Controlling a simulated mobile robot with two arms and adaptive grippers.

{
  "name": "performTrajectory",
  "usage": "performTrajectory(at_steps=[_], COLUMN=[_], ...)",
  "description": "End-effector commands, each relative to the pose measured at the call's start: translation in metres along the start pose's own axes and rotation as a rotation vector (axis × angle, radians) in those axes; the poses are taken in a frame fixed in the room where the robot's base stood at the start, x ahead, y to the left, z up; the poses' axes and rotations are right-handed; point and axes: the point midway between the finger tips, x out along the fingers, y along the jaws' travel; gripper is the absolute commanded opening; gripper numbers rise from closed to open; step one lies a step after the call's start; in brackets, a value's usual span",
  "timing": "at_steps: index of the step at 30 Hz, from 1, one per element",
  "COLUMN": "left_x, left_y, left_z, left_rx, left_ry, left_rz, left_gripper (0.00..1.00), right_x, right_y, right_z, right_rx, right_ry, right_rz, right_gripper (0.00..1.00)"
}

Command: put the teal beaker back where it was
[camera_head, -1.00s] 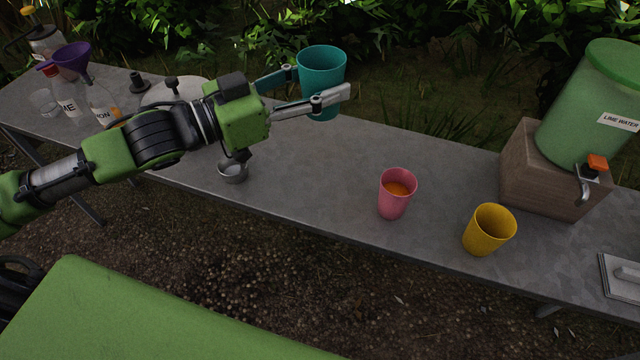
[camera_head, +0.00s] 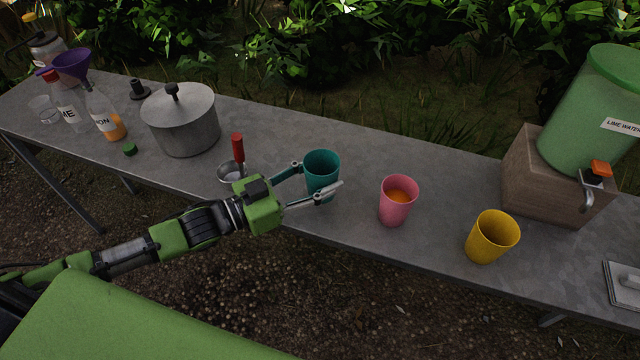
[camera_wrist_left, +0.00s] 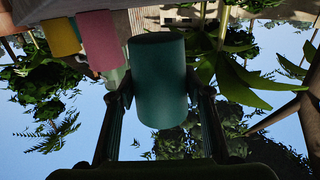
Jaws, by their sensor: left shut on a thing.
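The teal beaker (camera_head: 321,172) is upright between the fingers of my left gripper (camera_head: 317,184), to the left of the pink beaker. My left gripper is shut on it. In the left wrist view the teal beaker (camera_wrist_left: 158,82) fills the middle between the two fingers. The beaker is at or just above the table's front part; I cannot tell whether its base touches. My right gripper does not show.
The pink beaker (camera_head: 397,203) with orange liquid and the yellow beaker (camera_head: 490,238) stand on the grey table (camera_head: 440,170) to the right. A green dispenser (camera_head: 590,115) stands on a wooden block (camera_head: 545,180).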

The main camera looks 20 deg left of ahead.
Motion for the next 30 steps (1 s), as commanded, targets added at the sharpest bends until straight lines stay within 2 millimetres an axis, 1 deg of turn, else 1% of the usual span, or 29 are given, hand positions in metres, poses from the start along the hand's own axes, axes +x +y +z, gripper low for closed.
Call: performTrajectory(at_steps=[1,3,6,14,18,19,21,30], left_x=[0.000,0.000,0.000,0.000,0.000,0.000,0.000,0.000], left_y=[-0.001,0.000,0.000,0.000,0.000,0.000,0.000,0.000], left_z=[0.011,0.020,0.027,0.028,0.032,0.032,0.031,0.031], left_rx=[-0.003,-0.004,-0.001,-0.001,-0.001,-0.001,-0.001,-0.001], left_ry=[-0.001,0.000,-0.001,0.000,0.000,0.000,0.000,0.000], left_rz=[-0.002,-0.002,-0.001,0.000,0.000,0.000,0.000,0.000], left_gripper=[0.19,0.19,0.19,0.19,0.19,0.48,0.62,0.62], right_x=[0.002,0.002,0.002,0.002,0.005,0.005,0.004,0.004], right_y=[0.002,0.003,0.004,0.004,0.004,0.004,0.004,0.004], right_z=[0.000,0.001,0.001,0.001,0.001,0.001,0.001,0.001], right_rx=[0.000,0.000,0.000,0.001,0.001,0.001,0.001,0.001], right_ry=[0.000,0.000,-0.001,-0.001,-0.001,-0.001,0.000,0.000], right_rz=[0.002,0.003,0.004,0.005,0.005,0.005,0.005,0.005], right_gripper=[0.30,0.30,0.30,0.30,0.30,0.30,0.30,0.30])
